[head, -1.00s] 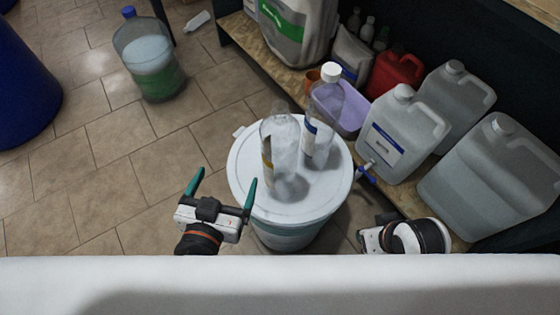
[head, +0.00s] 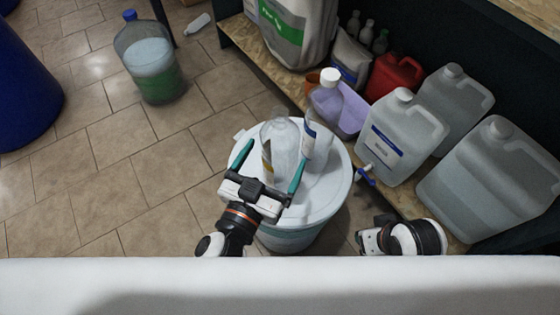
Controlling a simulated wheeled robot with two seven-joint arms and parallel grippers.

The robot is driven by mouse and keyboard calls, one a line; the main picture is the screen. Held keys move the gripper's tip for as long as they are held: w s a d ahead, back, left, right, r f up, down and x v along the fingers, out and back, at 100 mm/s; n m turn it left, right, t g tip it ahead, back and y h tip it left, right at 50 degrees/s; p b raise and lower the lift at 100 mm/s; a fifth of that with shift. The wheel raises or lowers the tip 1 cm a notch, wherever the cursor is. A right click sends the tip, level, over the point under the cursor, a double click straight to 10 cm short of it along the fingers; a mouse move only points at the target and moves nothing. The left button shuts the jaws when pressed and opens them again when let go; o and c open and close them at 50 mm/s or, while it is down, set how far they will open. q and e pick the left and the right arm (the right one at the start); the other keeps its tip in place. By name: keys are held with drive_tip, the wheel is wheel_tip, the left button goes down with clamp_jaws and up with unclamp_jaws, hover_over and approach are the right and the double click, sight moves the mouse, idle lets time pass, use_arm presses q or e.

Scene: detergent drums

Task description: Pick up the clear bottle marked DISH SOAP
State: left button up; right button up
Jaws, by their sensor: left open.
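Two clear bottles stand on the white lid of a drum (head: 333,180). The nearer bottle (head: 281,133) looks uncapped, with a yellowish label edge; the other bottle (head: 327,101) has a white cap and a blue-and-white label. I cannot read either label, so I cannot tell which says DISH SOAP. My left gripper (head: 278,151) is open over the lid, its teal fingers on either side of the nearer bottle in the picture; contact cannot be told. My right gripper (head: 371,240) is low at the right of the drum, its fingers not clearly visible.
A wooden shelf (head: 262,66) at right holds large translucent jugs (head: 393,140), a red can (head: 394,75), a lilac container (head: 352,112) and small bottles. A blue-capped jug (head: 150,62) stands on the tiled floor, and a blue drum (head: 22,85) at far left. Floor left of the drum is clear.

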use_arm(q)
drive_tip(key=x, duration=0.5)
drive_tip(key=shift+f, duration=0.25)
drive_tip(key=c, duration=1.3)
drive_tip(key=shift+r, duration=0.15)
